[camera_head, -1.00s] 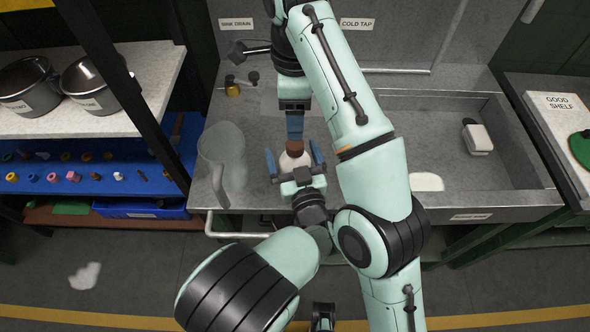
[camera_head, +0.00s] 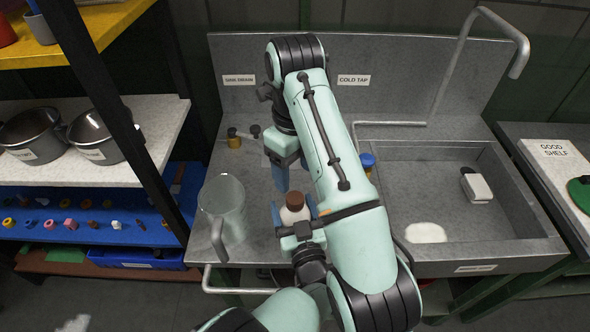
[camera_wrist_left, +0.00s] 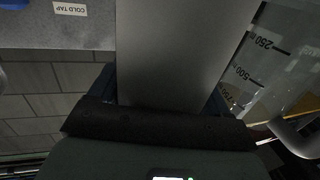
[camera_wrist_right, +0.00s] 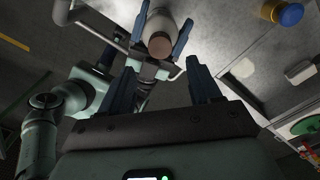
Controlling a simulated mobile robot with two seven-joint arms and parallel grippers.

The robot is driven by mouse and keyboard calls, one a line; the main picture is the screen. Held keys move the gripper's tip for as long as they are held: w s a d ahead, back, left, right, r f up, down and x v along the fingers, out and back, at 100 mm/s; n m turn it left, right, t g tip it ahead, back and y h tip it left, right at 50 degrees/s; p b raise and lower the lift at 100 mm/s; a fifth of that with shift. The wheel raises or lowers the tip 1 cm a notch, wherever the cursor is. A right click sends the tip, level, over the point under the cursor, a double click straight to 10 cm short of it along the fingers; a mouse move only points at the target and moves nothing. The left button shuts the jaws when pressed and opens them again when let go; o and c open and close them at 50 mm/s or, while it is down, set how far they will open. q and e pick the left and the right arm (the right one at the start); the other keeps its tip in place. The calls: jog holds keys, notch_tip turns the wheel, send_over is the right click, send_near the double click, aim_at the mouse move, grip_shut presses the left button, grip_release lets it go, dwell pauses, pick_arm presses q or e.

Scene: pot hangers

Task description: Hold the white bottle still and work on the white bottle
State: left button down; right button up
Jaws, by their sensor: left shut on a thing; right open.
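The white bottle (camera_head: 291,217) with its brown cap (camera_head: 298,201) stands upright between the blue fingers of my left gripper (camera_head: 295,211), which is shut on it. In the right wrist view the bottle (camera_wrist_right: 160,20) and cap (camera_wrist_right: 159,46) show between those fingers. My right gripper (camera_head: 288,175) is open and empty, a little beyond the cap and apart from it. Its two fingers (camera_wrist_right: 161,66) show spread in the right wrist view. In the left wrist view a grey surface fills the space between the fingers; I cannot tell the bottle there.
A clear measuring jug (camera_head: 222,205) stands close left of the bottle. A blue-topped yellow item (camera_head: 368,164) stands to the right, partly behind my right arm. The sink basin (camera_head: 450,165) is at right, a shelf with pots (camera_head: 35,133) at left. A small brass item (camera_head: 234,140) stands behind.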

aim_at(295, 197)
jog(key=shift+f, duration=0.15)
jog(key=shift+f, duration=3.85)
jog(key=c, duration=1.1)
jog(key=shift+c, duration=0.2)
